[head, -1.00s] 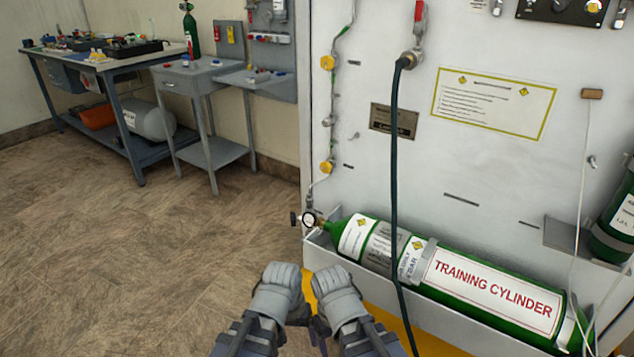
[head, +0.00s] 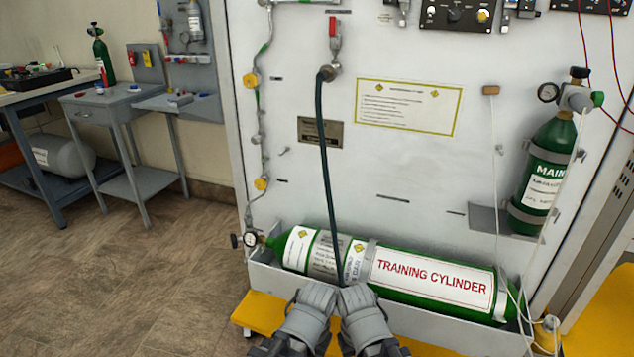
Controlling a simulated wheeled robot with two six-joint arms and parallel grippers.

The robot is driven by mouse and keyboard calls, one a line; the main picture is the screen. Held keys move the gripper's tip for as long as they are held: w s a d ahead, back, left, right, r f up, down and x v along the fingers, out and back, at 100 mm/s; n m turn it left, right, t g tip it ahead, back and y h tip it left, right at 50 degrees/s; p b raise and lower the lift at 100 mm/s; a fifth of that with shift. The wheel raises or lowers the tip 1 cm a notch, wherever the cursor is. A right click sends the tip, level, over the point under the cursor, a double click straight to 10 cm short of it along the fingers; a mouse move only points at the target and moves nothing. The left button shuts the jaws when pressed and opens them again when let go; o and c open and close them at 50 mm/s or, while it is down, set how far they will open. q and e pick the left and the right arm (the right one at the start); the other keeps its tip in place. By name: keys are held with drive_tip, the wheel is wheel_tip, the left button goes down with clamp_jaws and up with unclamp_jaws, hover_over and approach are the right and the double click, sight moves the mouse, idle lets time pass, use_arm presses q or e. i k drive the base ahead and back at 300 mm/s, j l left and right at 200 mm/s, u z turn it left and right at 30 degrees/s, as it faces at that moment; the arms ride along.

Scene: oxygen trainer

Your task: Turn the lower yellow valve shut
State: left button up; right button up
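The lower yellow valve (head: 261,184) is a small yellow knob on the thin pipe at the panel's left edge. A second, upper yellow valve (head: 250,80) sits above it on the same pipe. My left gripper (head: 318,294) and my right gripper (head: 356,296) are side by side at the bottom middle, in front of the training cylinder. Both are below and to the right of the lower valve, well apart from it. Their fingertips are too unclear to tell open from shut.
A green training cylinder (head: 430,274) lies in a tray along the panel's foot, with a gauge (head: 250,239) at its left end. A dark hose (head: 323,150) hangs down the panel. A yellow base (head: 262,315) juts out below. The floor at left is clear.

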sight(260, 184)
drive_tip(key=j+z, duration=0.2)
drive_tip(key=z, duration=0.2)
drive_tip(key=i+j+z, duration=0.1)
drive_tip(key=j+z, duration=0.15)
drive_tip(key=z, duration=0.15)
drive_tip(key=j+z, duration=0.2)
drive_tip(key=z, duration=0.2)
drive_tip(key=j+z, duration=0.25)
drive_tip(key=z, duration=0.15)
drive_tip(key=j+z, duration=0.2)
drive_tip(key=z, duration=0.2)
drive_tip(key=k+j+z, duration=0.45)
drive_tip(key=k+j, duration=0.15)
drive_tip(key=j, duration=0.45)
drive_tip(key=k+j+z, duration=0.45)
drive_tip(key=k+j, duration=0.3)
drive_tip(key=j, duration=0.1)
